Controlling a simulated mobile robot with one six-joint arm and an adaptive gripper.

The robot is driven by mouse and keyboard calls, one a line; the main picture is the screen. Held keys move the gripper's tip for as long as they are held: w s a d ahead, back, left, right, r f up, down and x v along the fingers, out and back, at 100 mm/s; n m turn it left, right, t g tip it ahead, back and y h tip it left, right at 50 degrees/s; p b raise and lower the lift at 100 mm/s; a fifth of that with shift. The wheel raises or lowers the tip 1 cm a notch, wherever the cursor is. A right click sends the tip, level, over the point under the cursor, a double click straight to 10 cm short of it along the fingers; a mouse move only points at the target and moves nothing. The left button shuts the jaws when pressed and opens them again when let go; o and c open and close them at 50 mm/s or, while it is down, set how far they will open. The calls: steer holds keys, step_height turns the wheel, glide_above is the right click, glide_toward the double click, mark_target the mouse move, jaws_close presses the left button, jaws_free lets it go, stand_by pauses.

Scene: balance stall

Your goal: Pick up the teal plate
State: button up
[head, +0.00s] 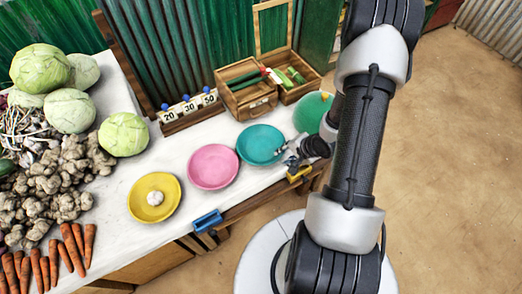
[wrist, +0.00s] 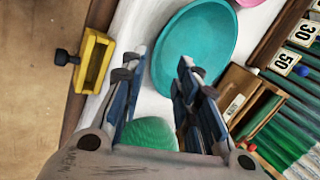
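The teal plate (head: 258,143) lies on the white tabletop, right of the pink plate (head: 213,166). My gripper (head: 288,153) is at the teal plate's right edge in the head view. In the wrist view my gripper (wrist: 162,62) is open with nothing held. There the teal plate (wrist: 205,40) lies beyond the fingertips, and its near-left rim shows in the gap between them. One finger overlaps the plate in the picture. I cannot tell whether it touches.
A yellow plate (head: 170,207) holds a small white bulb. A green rounded thing (head: 309,110) stands close behind my gripper. A yellow clamp-like piece (head: 299,174) and a blue one (head: 207,220) sit on the front edge. Number cards (head: 190,104) and wooden boxes (head: 248,101) stand behind.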

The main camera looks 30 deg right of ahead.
mark_target(278, 158)
steer(key=shift+b+x, duration=0.3)
steer(key=shift+x, duration=0.9)
steer(key=b+x, duration=0.3)
steer(key=x, duration=0.2)
steer(key=shift+s+d+f, duration=0.1)
steer(key=shift+f, duration=0.1)
steer(key=shift+r, duration=0.1)
jaws_close()
